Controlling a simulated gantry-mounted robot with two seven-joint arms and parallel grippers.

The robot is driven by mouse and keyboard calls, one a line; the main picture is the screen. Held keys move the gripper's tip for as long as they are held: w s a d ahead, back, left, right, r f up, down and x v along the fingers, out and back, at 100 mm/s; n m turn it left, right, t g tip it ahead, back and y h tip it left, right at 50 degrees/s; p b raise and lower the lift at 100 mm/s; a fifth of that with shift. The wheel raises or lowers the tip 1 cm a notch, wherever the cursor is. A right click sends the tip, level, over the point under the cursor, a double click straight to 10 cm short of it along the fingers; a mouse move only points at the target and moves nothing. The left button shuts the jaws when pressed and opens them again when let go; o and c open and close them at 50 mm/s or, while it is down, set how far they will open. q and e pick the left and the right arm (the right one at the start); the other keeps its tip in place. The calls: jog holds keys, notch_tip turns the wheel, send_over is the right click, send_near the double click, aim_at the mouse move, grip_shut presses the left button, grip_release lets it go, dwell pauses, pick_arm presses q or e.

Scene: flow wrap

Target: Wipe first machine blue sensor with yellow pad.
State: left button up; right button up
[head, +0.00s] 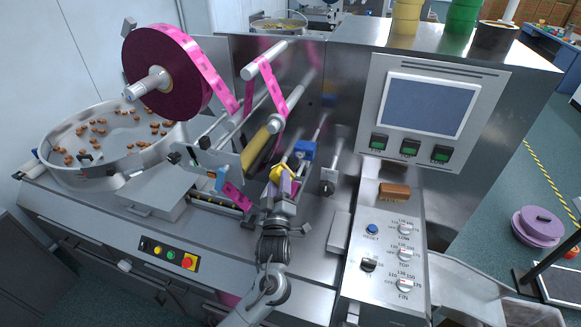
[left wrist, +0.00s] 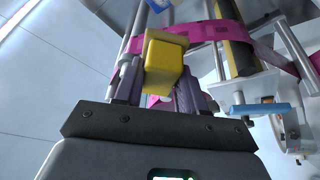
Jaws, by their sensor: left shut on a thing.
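My left gripper (head: 284,184) is shut on the yellow pad (head: 277,173). In the left wrist view the pad (left wrist: 163,65) sits between the two fingers and stands out past them. A blue sensor block (head: 304,150) on the first machine is just above and right of the pad in the head view, with a small gap seeming to lie between them. A blue part, likely the same sensor, shows at the top edge of the left wrist view (left wrist: 158,5). My right gripper is out of view.
Pink film runs from a large reel (head: 165,72) over rollers near my gripper. A light-blue part (head: 221,180) is left of the gripper. A bowl (head: 60,158) of brown pieces is at left. The screen panel (head: 425,105) and a brown brush-like block (head: 395,191) are at right.

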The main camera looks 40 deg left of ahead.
pick_arm(q)
jog(key=shift+w+a, duration=0.1)
jog(key=shift+w, duration=0.05)
jog(key=w+a+b, duration=0.2)
jog(key=w+b, duration=0.1)
jog(key=w, duration=0.3)
jog(key=shift+w+b, duration=0.2)
jog(key=shift+b, duration=0.2)
jog(key=shift+f, duration=0.1)
dwell(0.3)
jog(key=shift+w+a+b, duration=0.2)
jog(key=shift+w+b, duration=0.15)
jog(key=shift+w, duration=0.15)
jog(key=shift+w+a+b, duration=0.2)
jog(key=shift+w+b, duration=0.1)
jog(key=shift+w, duration=0.2)
dwell(0.4)
jog(key=shift+d, duration=0.15)
